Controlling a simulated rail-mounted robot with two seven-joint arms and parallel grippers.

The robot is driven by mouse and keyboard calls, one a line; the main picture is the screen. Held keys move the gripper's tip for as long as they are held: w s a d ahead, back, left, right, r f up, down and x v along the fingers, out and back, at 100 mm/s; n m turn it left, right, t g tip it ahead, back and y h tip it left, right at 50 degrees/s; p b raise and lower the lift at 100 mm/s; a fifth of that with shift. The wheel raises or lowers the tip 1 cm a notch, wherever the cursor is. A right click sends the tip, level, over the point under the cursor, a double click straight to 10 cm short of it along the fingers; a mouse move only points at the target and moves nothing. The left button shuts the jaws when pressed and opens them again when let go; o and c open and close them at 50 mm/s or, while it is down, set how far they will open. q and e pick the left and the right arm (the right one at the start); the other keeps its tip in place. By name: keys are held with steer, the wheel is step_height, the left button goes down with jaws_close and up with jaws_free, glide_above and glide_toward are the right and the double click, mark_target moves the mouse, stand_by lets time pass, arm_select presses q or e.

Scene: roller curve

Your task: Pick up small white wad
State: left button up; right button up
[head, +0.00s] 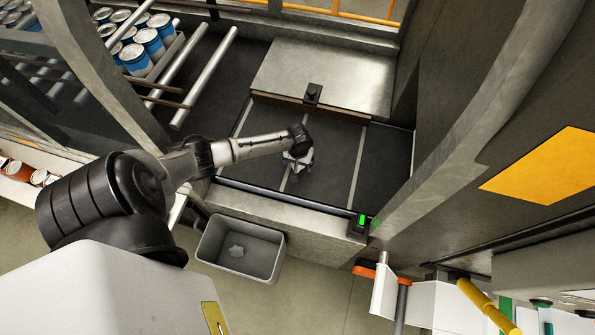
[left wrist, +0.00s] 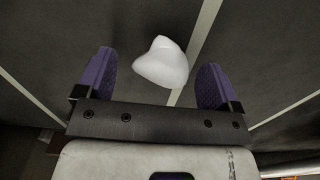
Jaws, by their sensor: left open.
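The small white wad (left wrist: 162,63) lies on the dark belt, next to a pale line, in the left wrist view. My left gripper (left wrist: 157,80) is open, with its two purple-padded fingers apart and the wad ahead of the gap between them. In the head view my left gripper (head: 297,166) is over the dark belt (head: 335,150); the wad cannot be made out there, apparently hidden by the gripper. My right gripper is not in view.
A metal cover (head: 330,75) lies behind the belt. Blue-and-white cans (head: 150,42) stand at the upper left. A metal post rises at right.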

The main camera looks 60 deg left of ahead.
arm_select(q)
steer(key=shift+f, duration=0.45)
steer(key=shift+r, duration=0.1)
steer(key=c, duration=1)
